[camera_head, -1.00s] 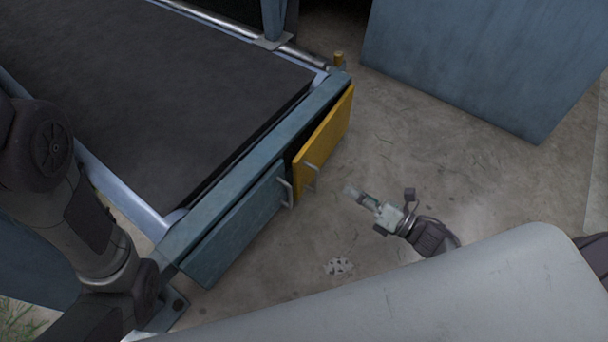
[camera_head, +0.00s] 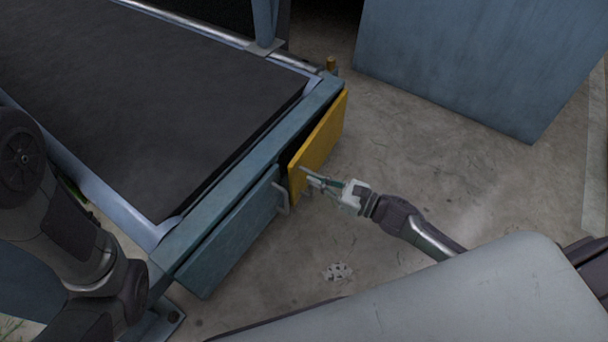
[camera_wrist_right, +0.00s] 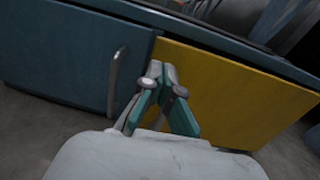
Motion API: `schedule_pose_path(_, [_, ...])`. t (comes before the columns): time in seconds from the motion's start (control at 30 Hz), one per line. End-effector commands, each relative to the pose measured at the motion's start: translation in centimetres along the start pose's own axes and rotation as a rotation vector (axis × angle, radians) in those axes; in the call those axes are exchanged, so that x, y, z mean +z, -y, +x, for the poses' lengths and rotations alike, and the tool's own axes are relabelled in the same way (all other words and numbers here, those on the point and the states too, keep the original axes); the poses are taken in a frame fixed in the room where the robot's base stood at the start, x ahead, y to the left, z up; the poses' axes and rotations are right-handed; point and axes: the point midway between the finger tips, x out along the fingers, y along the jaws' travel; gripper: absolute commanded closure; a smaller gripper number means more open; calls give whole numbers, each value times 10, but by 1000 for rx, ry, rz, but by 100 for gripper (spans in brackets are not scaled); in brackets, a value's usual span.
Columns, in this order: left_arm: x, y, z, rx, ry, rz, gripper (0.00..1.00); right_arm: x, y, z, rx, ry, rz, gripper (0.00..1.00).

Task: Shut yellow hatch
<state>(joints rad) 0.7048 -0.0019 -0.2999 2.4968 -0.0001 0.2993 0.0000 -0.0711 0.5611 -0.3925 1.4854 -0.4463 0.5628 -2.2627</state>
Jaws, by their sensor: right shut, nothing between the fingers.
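The yellow hatch (camera_head: 321,141) is on the side of the conveyor frame, right of a blue hatch. In the head view it stands slightly ajar, with a dark gap at its left edge. My right gripper (camera_head: 305,174) is shut and empty, its tips at the hatch's lower left part, where its handle is hidden. In the right wrist view the shut fingers (camera_wrist_right: 162,68) overlap the left edge of the yellow hatch (camera_wrist_right: 235,95); I cannot tell whether they touch it. My left arm shows at the left of the head view, its gripper out of view.
The blue hatch (camera_head: 232,232) with a metal handle (camera_head: 282,196) is beside the yellow one. The black belt (camera_head: 150,95) lies above them. A large blue panel (camera_head: 470,60) stands at the upper right. The concrete floor (camera_head: 440,160) between is clear.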

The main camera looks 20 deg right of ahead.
Motion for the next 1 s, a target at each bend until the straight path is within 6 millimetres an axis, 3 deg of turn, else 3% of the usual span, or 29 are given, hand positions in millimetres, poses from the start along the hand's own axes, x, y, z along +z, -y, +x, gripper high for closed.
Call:
schedule_pose_path(0.2, [0, -1, -4, -1, 4, 0, 0, 0, 0, 30, 0, 2, 1, 100])
schedule_pose_path(0.7, [-3, -1, -5, -1, -1, 0, 0, 0, 0, 38, -4, 1, 2, 100])
schedule_pose_path(1.0, [-4, -2, -7, 2, 0, 1, 0, 0, -2, 73, -106, 3, 4, 100])
